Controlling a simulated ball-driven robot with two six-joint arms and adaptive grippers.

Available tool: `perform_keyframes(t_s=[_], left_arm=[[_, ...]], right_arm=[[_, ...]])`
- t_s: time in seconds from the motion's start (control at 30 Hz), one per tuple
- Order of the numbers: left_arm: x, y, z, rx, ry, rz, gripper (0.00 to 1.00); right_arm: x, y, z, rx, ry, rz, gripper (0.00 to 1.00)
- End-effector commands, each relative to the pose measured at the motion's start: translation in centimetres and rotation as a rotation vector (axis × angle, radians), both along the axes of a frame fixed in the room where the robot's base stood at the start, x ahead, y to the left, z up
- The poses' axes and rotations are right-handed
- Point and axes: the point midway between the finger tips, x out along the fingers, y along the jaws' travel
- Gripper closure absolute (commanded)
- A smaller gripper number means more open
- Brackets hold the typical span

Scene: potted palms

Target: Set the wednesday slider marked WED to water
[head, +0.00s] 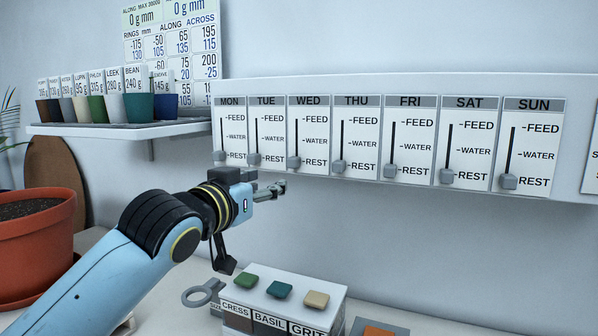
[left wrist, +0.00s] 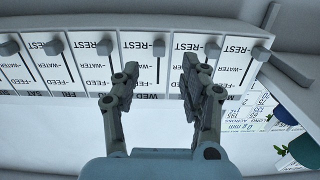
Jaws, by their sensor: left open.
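The WED slider is a grey knob (head: 294,162) low in its slot on the white WED card (head: 308,130), level with the REST mark. In the left wrist view, which is upside down, its knob (left wrist: 158,47) shows between and beyond my fingertips. My left gripper (head: 277,189) is open and empty, just below the lower edge of the slider board near the TUE and WED cards. In the left wrist view its two fingers (left wrist: 160,72) stand apart on either side of the WED slot. I see no clear contact with the knob. My right gripper is out of view.
The TUE knob (head: 254,159) and THU knob (head: 339,166) flank it, also at REST. A shelf of small pots (head: 138,107) is at upper left. A box with coloured buttons (head: 279,290) stands below. A large terracotta pot (head: 40,245) is at left.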

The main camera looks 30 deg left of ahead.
Motion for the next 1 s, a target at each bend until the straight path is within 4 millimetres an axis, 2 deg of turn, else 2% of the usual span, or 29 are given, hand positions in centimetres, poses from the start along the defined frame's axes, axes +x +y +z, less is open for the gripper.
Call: perform_keyframes(t_s=[0.1,0.27,0.43,0.63,0.8,1.0], left_arm=[[0.8,0.0,1.7,-0.004,-0.048,-0.007,0.56],[3.1,0.1,1.8,-0.006,-0.05,-0.007,0.56],[6.6,0.3,1.8,-0.005,-0.048,-0.007,0.56],[9.8,0.5,1.7,-0.003,-0.047,-0.007,0.56],[11.0,0.6,1.5,-0.003,-0.046,-0.008,0.56],[11.2,0.6,1.5,-0.003,-0.046,-0.008,0.56]], right_arm=[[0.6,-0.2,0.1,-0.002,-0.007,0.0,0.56],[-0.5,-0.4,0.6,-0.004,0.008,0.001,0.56],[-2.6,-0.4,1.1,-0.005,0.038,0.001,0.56],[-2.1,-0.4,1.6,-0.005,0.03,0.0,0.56],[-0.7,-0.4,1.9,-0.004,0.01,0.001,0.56],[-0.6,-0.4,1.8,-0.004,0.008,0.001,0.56]])
